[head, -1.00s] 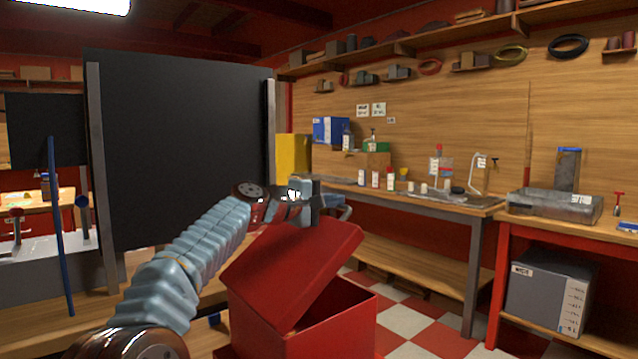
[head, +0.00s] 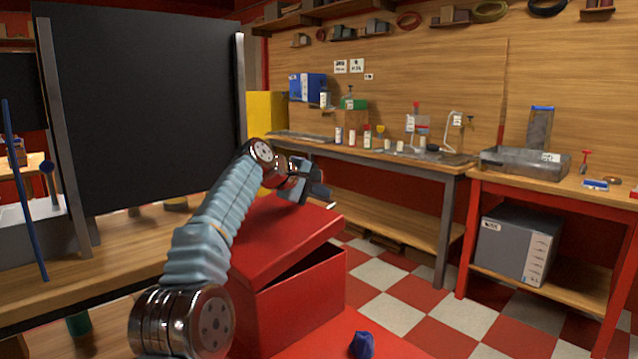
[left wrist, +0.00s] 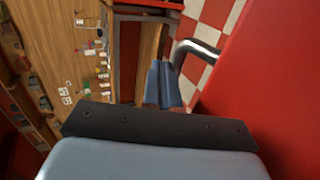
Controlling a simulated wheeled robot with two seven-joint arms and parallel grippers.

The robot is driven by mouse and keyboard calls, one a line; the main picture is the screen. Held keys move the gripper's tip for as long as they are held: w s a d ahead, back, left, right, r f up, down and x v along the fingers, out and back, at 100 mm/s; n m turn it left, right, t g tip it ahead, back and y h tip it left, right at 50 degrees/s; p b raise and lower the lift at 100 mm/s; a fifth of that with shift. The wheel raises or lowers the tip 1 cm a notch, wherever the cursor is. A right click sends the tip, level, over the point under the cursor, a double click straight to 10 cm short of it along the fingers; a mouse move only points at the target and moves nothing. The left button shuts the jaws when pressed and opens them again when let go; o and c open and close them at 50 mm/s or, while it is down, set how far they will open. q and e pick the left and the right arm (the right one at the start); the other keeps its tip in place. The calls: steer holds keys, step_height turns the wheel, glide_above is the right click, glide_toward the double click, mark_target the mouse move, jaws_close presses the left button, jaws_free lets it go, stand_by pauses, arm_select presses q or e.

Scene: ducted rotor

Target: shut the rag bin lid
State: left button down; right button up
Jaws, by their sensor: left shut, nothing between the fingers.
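The red rag bin (head: 310,295) stands in the lower middle of the head view. Its red lid (head: 265,238) is tilted, partly open, with a dark wedge-shaped gap above the box. My left gripper (head: 318,192) is at the lid's raised far edge, shut and empty. In the left wrist view the fingertips (left wrist: 163,85) are together beside a bent metal bar (left wrist: 195,50), with the red lid (left wrist: 275,85) filling the right side. Whether the fingers touch the lid or bar is not clear. My right gripper is not in view.
A blue crumpled object (head: 362,345) lies on the red surface in front of the bin. A dark panel (head: 140,110) stands at the left. A workbench (head: 400,165) with bottles runs along the back wall. The checkered floor (head: 400,300) to the right is clear.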

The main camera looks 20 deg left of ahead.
arm_select(q)
steer(key=shift+w+d+f, duration=0.1)
steer(key=shift+w+f, duration=0.05)
steer(key=shift+f, duration=0.5)
steer(key=shift+w+d+f, duration=0.1)
steer(key=shift+w+f, duration=0.05)
steer(key=shift+f, duration=0.5)
steer(key=shift+w+d+f+g+y+p, duration=0.15)
steer(key=shift+f+g, duration=0.1)
steer(key=shift+f, duration=0.35)
steer(key=shift+w+f+g+y+p, duration=0.1)
steer(key=shift+w+f+g+p, duration=0.1)
steer(key=shift+f, duration=0.4)
steer(key=shift+w+d+f+g+y+p, duration=0.1)
steer(key=shift+f+g, duration=0.15)
steer(key=shift+f, duration=0.35)
steer(key=shift+a+r, duration=0.1)
step_height(320, 180, up, 8)
glide_above(288, 214)
steer(key=shift+w+b, duration=0.1)
steer(key=shift+b, duration=0.25)
